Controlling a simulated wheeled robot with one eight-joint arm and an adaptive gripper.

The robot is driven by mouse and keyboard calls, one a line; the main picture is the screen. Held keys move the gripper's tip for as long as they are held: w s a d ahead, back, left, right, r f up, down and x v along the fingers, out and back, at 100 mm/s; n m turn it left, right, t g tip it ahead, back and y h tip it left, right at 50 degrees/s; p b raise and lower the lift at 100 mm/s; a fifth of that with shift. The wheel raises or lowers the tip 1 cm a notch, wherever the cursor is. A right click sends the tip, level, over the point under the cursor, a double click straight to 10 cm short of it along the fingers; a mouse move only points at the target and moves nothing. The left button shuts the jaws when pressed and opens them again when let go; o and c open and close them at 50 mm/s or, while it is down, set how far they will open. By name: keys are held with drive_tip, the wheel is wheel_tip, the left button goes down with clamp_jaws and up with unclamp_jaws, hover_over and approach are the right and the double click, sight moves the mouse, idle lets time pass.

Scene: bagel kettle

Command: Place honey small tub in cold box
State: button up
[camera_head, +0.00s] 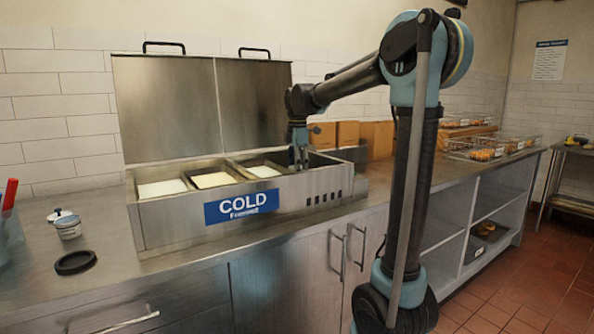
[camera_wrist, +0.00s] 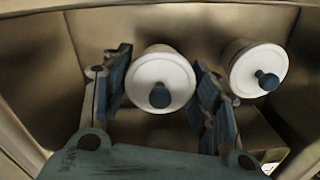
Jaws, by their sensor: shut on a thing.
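The cold box (camera_head: 322,188) is a steel counter unit with a blue COLD sign and its lids raised. My gripper (camera_head: 299,158) reaches down into its right-hand compartment. In the wrist view my gripper (camera_wrist: 163,90) is shut on a small tub (camera_wrist: 160,72) with a white lid and a blue knob. A second similar tub (camera_wrist: 255,68) stands to its right inside the same compartment. No label shows on either lid, so I cannot tell which is honey. The held tub is hidden in the head view, and I cannot tell whether it touches the floor.
Other compartments to the left hold pale contents. A small white tub (camera_head: 67,226) and a dark ring (camera_head: 75,262) sit on the counter (camera_head: 110,290) at the left. Wooden boxes (camera_head: 349,133) and bagel trays (camera_head: 485,152) stand further right. The steel compartment walls are close around my gripper.

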drive_tip(key=shift+f, duration=0.1)
drive_tip(key=o, duration=1.1)
wheel_tip(320, 180, up, 13)
